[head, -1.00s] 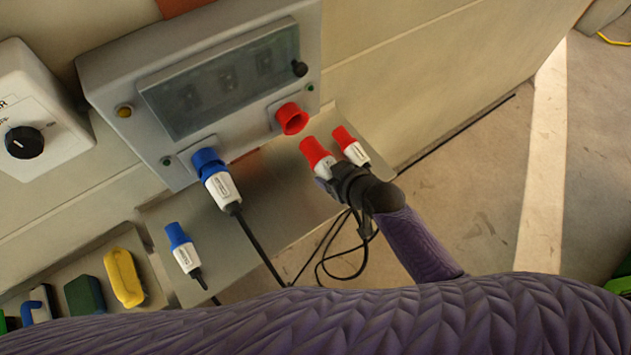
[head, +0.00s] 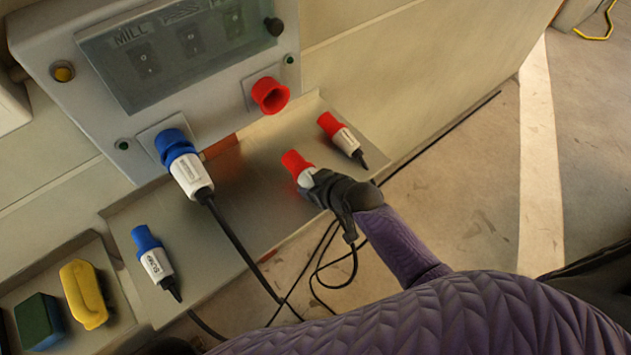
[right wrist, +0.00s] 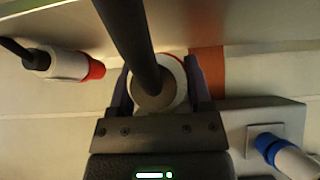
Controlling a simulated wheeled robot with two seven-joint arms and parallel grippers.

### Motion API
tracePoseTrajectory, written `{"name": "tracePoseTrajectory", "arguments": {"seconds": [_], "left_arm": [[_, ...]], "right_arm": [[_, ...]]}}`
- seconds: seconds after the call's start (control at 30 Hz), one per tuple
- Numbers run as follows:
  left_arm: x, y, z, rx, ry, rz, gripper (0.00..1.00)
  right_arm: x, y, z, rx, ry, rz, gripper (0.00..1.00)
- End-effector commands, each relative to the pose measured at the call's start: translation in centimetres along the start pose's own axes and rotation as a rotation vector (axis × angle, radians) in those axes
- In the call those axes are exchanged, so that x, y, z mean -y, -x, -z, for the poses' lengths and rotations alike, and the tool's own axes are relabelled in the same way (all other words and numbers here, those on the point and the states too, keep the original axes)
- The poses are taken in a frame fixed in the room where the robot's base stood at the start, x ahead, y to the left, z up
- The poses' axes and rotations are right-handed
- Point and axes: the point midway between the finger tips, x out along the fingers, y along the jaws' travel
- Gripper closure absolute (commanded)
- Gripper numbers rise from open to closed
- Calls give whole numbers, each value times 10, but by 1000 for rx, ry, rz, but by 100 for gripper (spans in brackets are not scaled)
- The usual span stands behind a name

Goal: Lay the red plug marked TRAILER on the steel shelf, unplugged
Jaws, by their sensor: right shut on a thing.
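My right gripper (head: 316,182) is shut on the white body of a red-tipped plug (head: 295,163), over the steel shelf (head: 270,150). I cannot tell whether this plug touches the shelf. Its marking is not readable. The right wrist view shows its round back end (right wrist: 155,92) and black cable between the fingers. The red socket (head: 270,95) on the grey panel is empty, and the held plug is clear of it. A second red plug (head: 342,134) lies on the shelf to the right, its marking too small to read. My left gripper is out of view.
A blue plug (head: 188,168) sits in the panel's blue socket, its cable crossing the shelf. Another blue plug (head: 152,259) lies on the shelf's left part. Loose cables hang past the shelf's front edge.

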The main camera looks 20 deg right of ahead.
Motion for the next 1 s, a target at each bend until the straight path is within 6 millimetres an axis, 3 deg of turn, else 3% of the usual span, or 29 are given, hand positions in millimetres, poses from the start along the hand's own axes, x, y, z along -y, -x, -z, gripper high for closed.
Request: {"name": "tracePoseTrajectory", "arguments": {"seconds": [0.03,0.13,0.43,0.47,0.6,0.87,1.0], "left_arm": [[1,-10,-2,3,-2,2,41],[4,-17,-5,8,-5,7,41],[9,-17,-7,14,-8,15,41],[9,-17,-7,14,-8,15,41],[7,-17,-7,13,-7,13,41],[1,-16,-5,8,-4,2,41],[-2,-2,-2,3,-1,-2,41]], "right_arm": [[0,-8,-8,-1,0,0,100],[0,-14,-15,0,0,0,100],[0,-15,-15,-1,0,0,100],[0,-15,-15,-1,0,0,32],[0,-15,-15,-1,0,0,2],[0,-12,-16,1,0,0,0],[0,11,-13,0,2,0,0]]}}
